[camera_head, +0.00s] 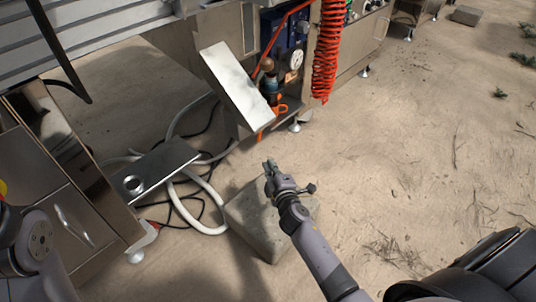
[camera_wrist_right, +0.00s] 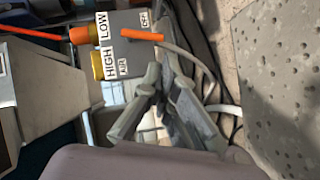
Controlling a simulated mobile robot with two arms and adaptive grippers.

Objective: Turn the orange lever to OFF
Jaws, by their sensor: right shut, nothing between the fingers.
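The orange lever (camera_wrist_right: 142,35) shows in the right wrist view on a grey block with the labels HIGH, LOW, OFF and AIR. It lies nearly level in the picture, its free end just below the OFF label (camera_wrist_right: 145,18). My right gripper (camera_wrist_right: 162,72) is shut and empty, its fingertips below the lever in the picture and apart from it. In the head view my right gripper (camera_head: 269,165) is over a concrete block, below the machine's orange parts; the lever is too small to pick out there. My left gripper is out of view.
A concrete block (camera_head: 252,230) lies under my right gripper. A tilted metal plate (camera_head: 236,85) and a coiled red hose (camera_head: 326,55) are near the machine. White hoses (camera_head: 207,192) and black cables lie on the ground to the left.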

